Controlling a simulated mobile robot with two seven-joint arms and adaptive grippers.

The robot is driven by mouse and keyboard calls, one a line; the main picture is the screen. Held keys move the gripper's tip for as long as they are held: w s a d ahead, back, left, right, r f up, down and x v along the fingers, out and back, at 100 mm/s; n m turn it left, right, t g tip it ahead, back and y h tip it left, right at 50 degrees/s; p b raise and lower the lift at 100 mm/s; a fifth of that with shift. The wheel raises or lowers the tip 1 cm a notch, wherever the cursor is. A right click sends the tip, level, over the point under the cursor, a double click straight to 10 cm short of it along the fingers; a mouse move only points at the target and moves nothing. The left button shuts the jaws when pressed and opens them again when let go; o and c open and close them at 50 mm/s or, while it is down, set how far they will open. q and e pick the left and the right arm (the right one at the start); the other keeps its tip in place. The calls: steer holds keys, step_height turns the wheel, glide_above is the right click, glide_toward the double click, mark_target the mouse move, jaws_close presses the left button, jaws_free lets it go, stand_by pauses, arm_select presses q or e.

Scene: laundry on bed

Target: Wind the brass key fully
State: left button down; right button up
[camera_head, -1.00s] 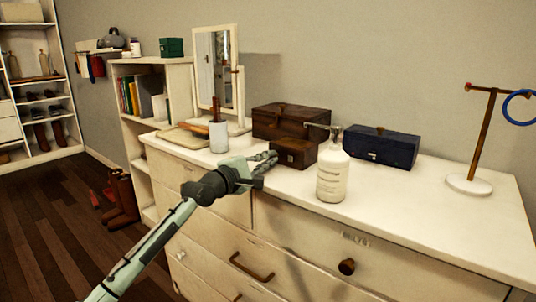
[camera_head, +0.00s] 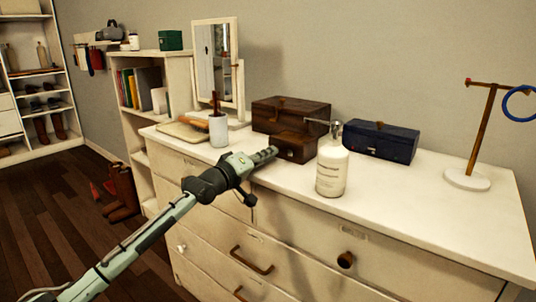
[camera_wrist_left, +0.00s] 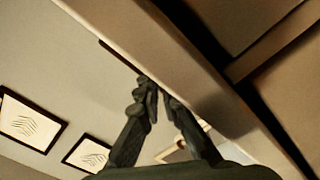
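A small brown wooden box (camera_head: 297,145) stands on the dresser, in front of a larger wooden chest. A tiny pale spot shows on its front. I cannot make out a brass key's shape there. My left gripper (camera_head: 272,153) is over the dresser's front edge, with its fingertips just left of the small box's front. In the left wrist view its two fingers (camera_wrist_left: 160,92) lean close together with nothing visible between them. Whether they are fully shut is unclear. My right gripper is not in view.
The white dresser (camera_head: 420,215) holds a pump bottle (camera_head: 332,170) right of the small box, the larger chest (camera_head: 290,112), a blue box (camera_head: 381,142), a hook stand (camera_head: 468,179), a white cup (camera_head: 218,131) and a mirror (camera_head: 216,65). The right part of the top is clear.

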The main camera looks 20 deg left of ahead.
arm_select(q)
steer(key=shift+m, duration=1)
steer(key=m, duration=0.3)
steer(key=shift+m+p, duration=0.3)
steer(key=shift+p, duration=0.05)
steer(key=m, duration=0.3)
steer(key=shift+w+a+f+m, duration=0.1)
steer(key=shift+a+m, duration=0.05)
steer(key=shift+m, duration=1.15)
steer(key=m, duration=0.3)
steer(key=shift+m, duration=0.3)
steer(key=m, duration=0.4)
steer(key=shift+a+m, duration=0.1)
steer(key=shift+m, duration=0.2)
steer(key=m, duration=0.7)
steer(key=shift+m, duration=0.3)
steer(key=shift+r+m, duration=0.2)
steer(key=shift+m, duration=0.7)
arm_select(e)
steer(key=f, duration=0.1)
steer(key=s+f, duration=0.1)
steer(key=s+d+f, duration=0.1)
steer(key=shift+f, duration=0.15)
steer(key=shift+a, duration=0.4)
